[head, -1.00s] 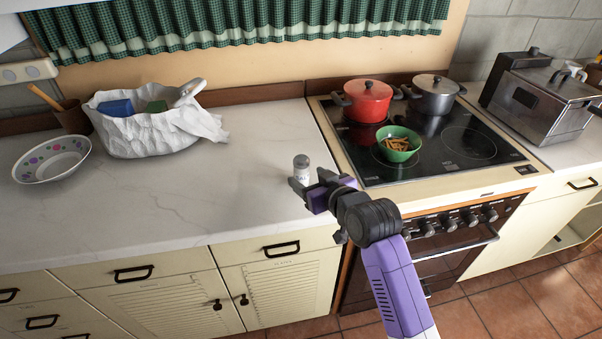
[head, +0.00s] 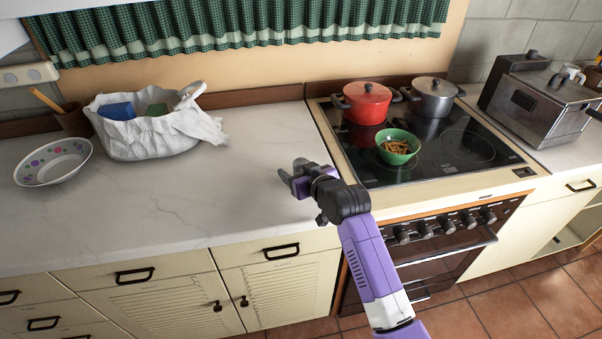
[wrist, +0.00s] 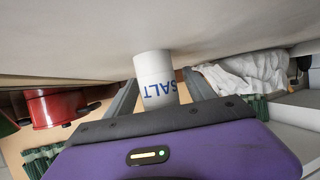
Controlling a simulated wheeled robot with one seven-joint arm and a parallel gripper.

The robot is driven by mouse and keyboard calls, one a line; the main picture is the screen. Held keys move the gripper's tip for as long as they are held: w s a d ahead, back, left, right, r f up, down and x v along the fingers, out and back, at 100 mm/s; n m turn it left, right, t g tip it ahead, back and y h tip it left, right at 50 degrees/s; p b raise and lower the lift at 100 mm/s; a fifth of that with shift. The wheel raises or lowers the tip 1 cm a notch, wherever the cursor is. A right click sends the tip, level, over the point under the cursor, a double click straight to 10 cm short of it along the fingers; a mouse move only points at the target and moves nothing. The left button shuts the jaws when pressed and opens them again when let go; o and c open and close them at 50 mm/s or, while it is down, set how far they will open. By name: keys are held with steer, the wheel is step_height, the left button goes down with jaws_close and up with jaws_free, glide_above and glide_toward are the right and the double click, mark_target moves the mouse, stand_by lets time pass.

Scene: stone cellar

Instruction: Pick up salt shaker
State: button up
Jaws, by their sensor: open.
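The salt shaker (wrist: 154,68) is white with blue "SALT" lettering, upside down in the wrist view. It stands on the pale worktop (head: 230,190) near the stove's left edge. My gripper (head: 290,179) is low over the worktop, its open fingers pointing left in the head view. In the wrist view, the fingers of my gripper (wrist: 159,84) lie on either side of the shaker. I cannot tell whether either finger touches it. In the head view my gripper hides most or all of the shaker.
A patterned bowl (head: 53,162) and a white crumpled basket (head: 150,142) stand at the left of the worktop. A green bowl (head: 397,158) with sticks, a red pot (head: 367,104) and a steel pot (head: 432,99) are on the stove. The worktop's middle is clear.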

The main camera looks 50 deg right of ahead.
jaws_close()
steer(key=shift+r, duration=0.1)
